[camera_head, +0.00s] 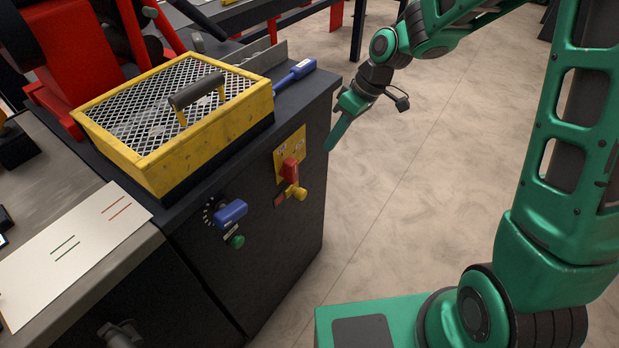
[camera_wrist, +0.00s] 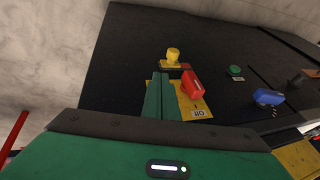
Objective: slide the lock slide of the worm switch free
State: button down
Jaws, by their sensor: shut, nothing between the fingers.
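The worm switch has a red handle (camera_head: 289,168) on a yellow plate (camera_head: 279,155) on the dark cabinet's front. Just below it is a yellow knob (camera_head: 296,193) on a small slide, which looks like the lock slide. In the wrist view the red handle (camera_wrist: 192,84) is right of my fingers and the yellow knob (camera_wrist: 173,55) is beyond their tips. My gripper (camera_head: 334,143) is shut and empty, in front of the cabinet and to the right of the switch in the head view. It appears apart from the knob. In the wrist view my gripper (camera_wrist: 161,76) hides part of the yellow plate.
On the same front are a blue knob (camera_head: 231,212) and a green button (camera_head: 236,241). A yellow mesh guard (camera_head: 185,148) with a dark handle and a blue-handled tool (camera_head: 295,74) are on top. The floor right of the cabinet is clear.

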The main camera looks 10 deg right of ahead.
send_near(297, 192)
jog(key=w+d+f, duration=0.2)
jog(key=w+f, duration=0.1)
jog(key=w, duration=0.1)
jog(key=shift+s+a+f, duration=1.1)
jog(key=shift+a+f, duration=0.05)
jog(key=shift+f, duration=0.2)
